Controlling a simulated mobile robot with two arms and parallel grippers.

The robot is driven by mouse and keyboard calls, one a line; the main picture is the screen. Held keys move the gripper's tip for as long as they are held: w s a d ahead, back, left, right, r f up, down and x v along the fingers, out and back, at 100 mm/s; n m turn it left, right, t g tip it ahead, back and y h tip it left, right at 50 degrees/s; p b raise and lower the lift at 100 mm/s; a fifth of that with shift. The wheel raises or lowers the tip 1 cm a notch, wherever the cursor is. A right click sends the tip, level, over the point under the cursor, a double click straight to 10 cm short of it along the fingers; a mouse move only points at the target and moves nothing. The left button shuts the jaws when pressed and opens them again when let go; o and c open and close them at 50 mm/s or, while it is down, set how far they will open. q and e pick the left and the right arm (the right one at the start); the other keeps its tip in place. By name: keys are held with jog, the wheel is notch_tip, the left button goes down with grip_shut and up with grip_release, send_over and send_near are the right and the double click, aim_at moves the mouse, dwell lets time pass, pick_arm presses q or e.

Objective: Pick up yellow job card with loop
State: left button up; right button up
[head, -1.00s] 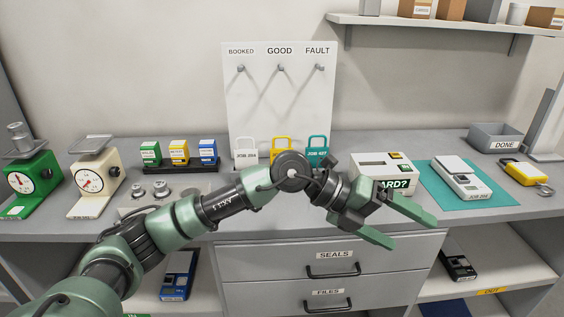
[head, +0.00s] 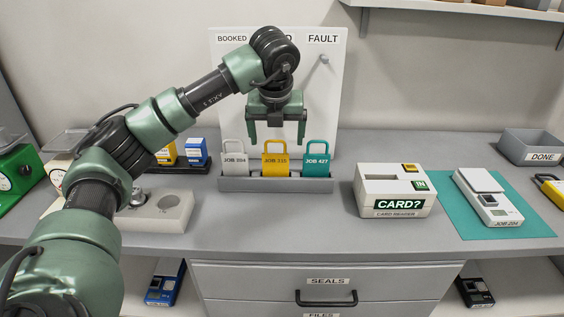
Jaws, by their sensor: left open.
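The yellow job card with loop (head: 276,161), marked JOB 235 or similar, stands upright in a grey rack (head: 274,184), between a white card (head: 235,160) marked JOB 204 and a teal card (head: 317,158) marked JOB 427. My left gripper (head: 276,138) points down with its fingers apart, above and around the level of the yellow card's loop. Whether the fingers are directly over the loop or in front of it is hard to tell. It holds nothing. My right gripper is out of view.
Behind the rack stands a white board (head: 328,95) with hooks. A card reader (head: 396,191) showing CARD? and a scale (head: 486,197) on a teal mat (head: 530,217) are to the right. A weight block (head: 165,212) is at left. The counter in front of the rack is clear.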

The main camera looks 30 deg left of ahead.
aim_at(275, 154)
pick_arm(q)
jog(key=f, duration=0.1)
jog(key=f+p, duration=0.1)
jog(key=f, duration=0.1)
jog(key=shift+a, duration=0.4)
jog(key=x, duration=0.2)
jog(key=shift+f, duration=0.35)
jog(key=shift+w+f, duration=0.2)
jog(key=shift+f, duration=0.2)
jog(key=c, duration=1.4)
jog(key=shift+r, duration=0.1)
jog(key=shift+c, duration=0.2)
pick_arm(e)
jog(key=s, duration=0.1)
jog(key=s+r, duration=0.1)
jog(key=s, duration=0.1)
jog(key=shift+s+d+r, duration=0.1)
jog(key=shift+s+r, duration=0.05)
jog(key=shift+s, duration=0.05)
